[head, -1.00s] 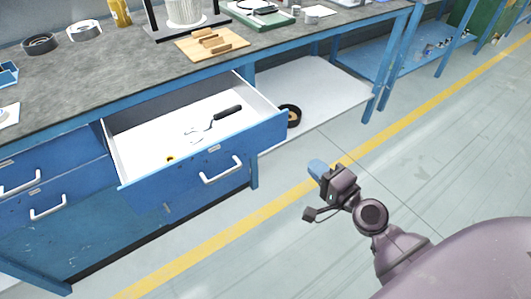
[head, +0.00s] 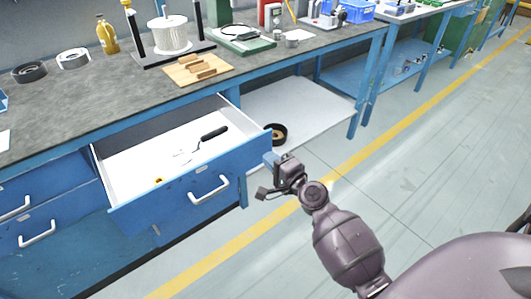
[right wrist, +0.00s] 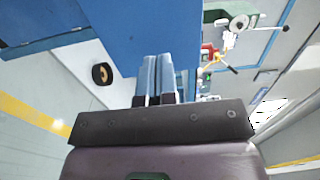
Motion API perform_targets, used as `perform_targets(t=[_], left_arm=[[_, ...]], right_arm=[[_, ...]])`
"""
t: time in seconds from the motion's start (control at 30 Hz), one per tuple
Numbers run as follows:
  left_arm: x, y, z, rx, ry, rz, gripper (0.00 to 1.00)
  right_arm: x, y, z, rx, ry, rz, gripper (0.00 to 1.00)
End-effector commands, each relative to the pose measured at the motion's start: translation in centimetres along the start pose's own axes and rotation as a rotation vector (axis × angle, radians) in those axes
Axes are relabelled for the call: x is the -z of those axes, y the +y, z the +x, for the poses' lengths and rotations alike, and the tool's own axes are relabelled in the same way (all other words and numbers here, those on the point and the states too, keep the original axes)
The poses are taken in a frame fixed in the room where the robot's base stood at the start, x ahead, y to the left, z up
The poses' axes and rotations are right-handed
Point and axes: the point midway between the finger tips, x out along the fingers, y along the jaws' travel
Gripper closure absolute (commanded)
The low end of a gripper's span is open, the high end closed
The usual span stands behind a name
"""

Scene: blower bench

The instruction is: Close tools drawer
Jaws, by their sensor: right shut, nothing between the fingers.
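The tools drawer (head: 187,192) is pulled out from under the workbench, with a blue front and a white inside. A black-handled tool (head: 212,133) and a small yellow item (head: 158,181) lie in it. Its white handle (head: 209,189) is on the front. My right gripper (head: 271,158) is at the right end of the drawer front; I cannot tell whether it touches. In the right wrist view the right gripper (right wrist: 157,75) has its blue fingers together, empty, with a blue panel just beyond them. My left gripper is not in view.
The grey worktop (head: 110,98) holds a wooden block board (head: 198,70), a spool (head: 166,35) and rolls of tape. A black ring (head: 278,134) lies on the white lower shelf (head: 310,112). The floor right of the bench is clear.

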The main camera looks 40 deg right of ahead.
Motion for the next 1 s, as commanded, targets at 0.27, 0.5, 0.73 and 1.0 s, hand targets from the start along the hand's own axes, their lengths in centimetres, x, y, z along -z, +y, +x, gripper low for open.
perform_targets(t=[0.27, 0.5, 0.73, 1.0], left_arm=[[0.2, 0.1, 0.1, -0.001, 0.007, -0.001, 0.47], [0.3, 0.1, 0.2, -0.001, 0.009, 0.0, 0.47], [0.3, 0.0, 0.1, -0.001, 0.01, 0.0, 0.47], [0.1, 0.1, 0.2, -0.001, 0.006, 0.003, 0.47]], right_arm=[[0.0, 0.1, 2.7, -0.001, 0.0, 0.001, 1.0], [0.0, 0.1, 3.1, -0.002, 0.0, 0.0, 1.0], [0.0, 0.1, 3.1, -0.001, 0.0, 0.0, 1.0], [0.0, 0.1, 4.9, 0.0, 0.0, 0.0, 1.0]])
